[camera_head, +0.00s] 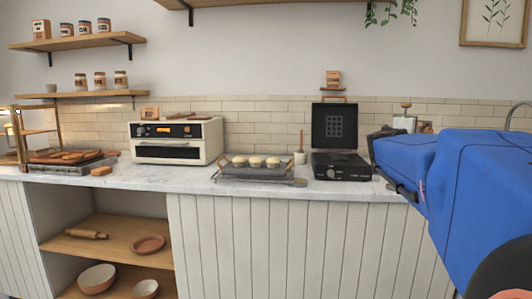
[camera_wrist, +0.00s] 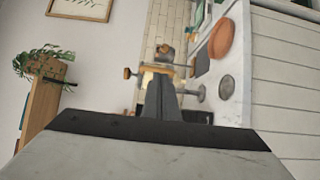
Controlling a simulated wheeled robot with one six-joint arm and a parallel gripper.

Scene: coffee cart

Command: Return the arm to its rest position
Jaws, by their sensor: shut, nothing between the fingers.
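My arm (camera_head: 470,185) is blue and fills the right side of the head view, raised in front of the counter's right end. My gripper shows in the wrist view (camera_wrist: 161,82) with its fingers together and nothing between them. In the head view its dark end is partly hidden by the arm, near the open waffle maker (camera_head: 341,166). I cannot tell how far it is from the counter things behind it.
The white counter (camera_head: 190,179) carries an oven (camera_head: 175,153), a tray (camera_head: 257,174) with several buns, and a board of baked goods at left. Wall shelves (camera_head: 80,41) hold jars. The wrist view is turned sideways and shows a round orange-brown item (camera_wrist: 222,38).

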